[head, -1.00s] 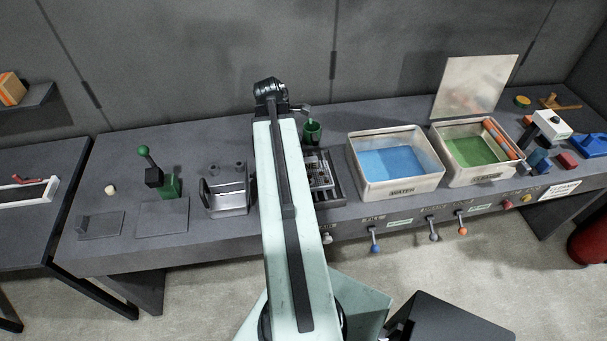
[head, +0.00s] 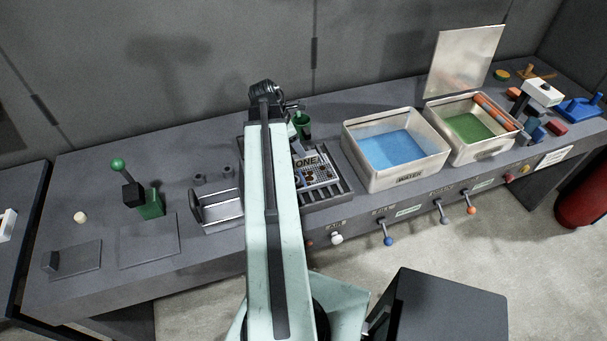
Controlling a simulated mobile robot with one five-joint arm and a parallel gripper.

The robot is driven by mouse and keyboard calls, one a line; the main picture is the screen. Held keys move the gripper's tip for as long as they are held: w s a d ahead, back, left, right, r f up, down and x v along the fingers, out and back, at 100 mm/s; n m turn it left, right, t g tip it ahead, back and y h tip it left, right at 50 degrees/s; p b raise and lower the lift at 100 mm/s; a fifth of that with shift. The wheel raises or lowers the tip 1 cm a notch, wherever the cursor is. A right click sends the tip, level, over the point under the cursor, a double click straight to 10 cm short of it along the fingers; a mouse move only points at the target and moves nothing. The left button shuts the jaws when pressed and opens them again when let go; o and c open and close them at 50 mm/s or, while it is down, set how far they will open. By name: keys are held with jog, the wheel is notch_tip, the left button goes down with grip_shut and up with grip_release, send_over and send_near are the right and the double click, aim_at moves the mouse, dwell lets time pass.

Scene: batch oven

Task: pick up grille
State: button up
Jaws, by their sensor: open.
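The likely grille is a dark slatted rack (head: 340,188) on the bench, just right of my arm in the head view. A patterned plate marked "ONE" (head: 318,172) lies on it. My arm covers part of the rack's left side. My gripper (head: 292,108) is at the far end of the arm, above the back of the bench and beyond the rack. It is open; its fingers are small and partly hidden by the wrist.
A green cup (head: 302,128) stands just behind the rack. A metal tray (head: 217,212) is left of my arm. Coloured levers line the front edge.

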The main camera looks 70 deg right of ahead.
aim_at(309, 170)
jog(key=b+x, duration=0.1)
jog(key=x, duration=0.1)
jog(key=shift+w+f+b, duration=0.15)
jog(key=shift+f+b, duration=0.15)
jog(key=shift+b, duration=0.05)
jog(key=b+x, duration=0.5)
jog(key=shift+f, duration=0.1)
grip_shut()
dwell(0.9)
